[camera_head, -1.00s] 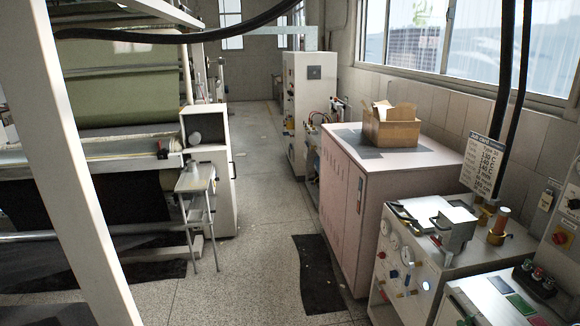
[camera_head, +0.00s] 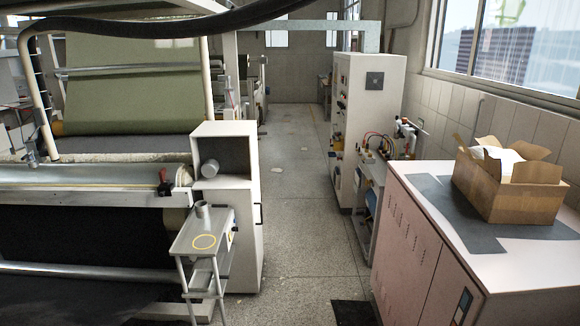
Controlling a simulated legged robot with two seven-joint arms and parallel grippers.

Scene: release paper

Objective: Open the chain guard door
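No part is plainly recognisable as the chain guard door. A dark handle-like part shows on the cabinet's right edge. A pink-white cabinet (camera_head: 420,240) stands at the right with slotted vents and a dark latch (camera_head: 463,306) on its side. Neither of my grippers is in view.
A small metal stand (camera_head: 204,240) with a cup-like piece on top stands before the white cabinet. A cardboard box (camera_head: 510,190) sits on the pink-white cabinet. A control cabinet (camera_head: 367,110) stands farther back. The aisle floor (camera_head: 305,230) is mostly clear; a dark mat (camera_head: 353,313) lies at the front.

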